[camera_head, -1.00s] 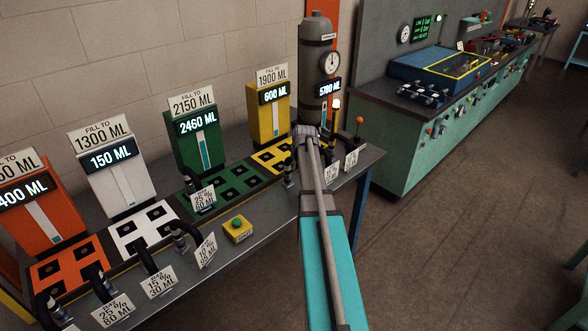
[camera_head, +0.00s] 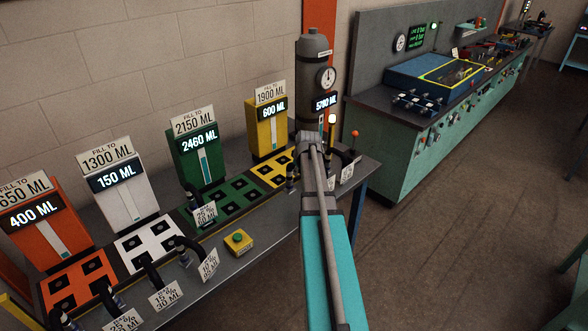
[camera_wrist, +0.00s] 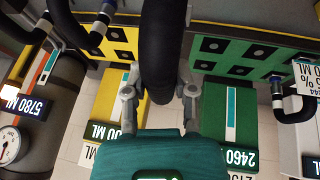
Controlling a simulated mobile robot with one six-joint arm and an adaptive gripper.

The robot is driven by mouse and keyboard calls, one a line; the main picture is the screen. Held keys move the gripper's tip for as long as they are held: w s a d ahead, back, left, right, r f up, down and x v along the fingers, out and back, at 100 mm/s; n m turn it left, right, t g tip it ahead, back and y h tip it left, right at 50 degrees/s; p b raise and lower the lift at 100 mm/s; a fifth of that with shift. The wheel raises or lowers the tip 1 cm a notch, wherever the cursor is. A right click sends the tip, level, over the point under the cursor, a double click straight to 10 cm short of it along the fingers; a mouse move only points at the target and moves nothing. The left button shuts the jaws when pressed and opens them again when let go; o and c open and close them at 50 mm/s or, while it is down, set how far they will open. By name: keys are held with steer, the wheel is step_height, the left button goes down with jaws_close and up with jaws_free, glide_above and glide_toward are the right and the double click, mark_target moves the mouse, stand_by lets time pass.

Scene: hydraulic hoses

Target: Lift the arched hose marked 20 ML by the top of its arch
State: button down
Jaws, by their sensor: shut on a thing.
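My gripper (camera_wrist: 160,92) is shut on a thick black hose (camera_wrist: 160,45), with a grey finger on either side of it. The hose runs from the gripper up to the picture's top edge; its ends and any 20 ML marking on it are out of sight. In the head view my arm covers the gripper and the held hose. Other arched black hoses stand along the bench front; one shows near the white plate (camera_head: 184,243) and another by the green plate (camera_head: 192,192). Small white tags (camera_head: 345,172) beside my arm are too turned to read.
Orange (camera_head: 38,230), white (camera_head: 122,190), green (camera_head: 196,158) and yellow (camera_head: 267,127) tanks line the bench's back, with holed plates before them. A grey cylinder (camera_head: 313,75) reads 5780 ML. A yellow box with a green button (camera_head: 238,242) sits at the front edge. Open floor lies right.

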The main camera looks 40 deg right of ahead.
steer(key=shift+s+a+r, duration=0.1)
steer(key=shift+s+r, duration=0.25)
steer(key=shift+r, duration=0.15)
steer(key=s+a+r+p, duration=0.2)
steer(key=s+r+p, duration=0.2)
steer(key=s, duration=0.4)
steer(key=shift+s+a, duration=0.15)
steer(key=shift+s, duration=0.2)
steer(key=shift+f, duration=0.1)
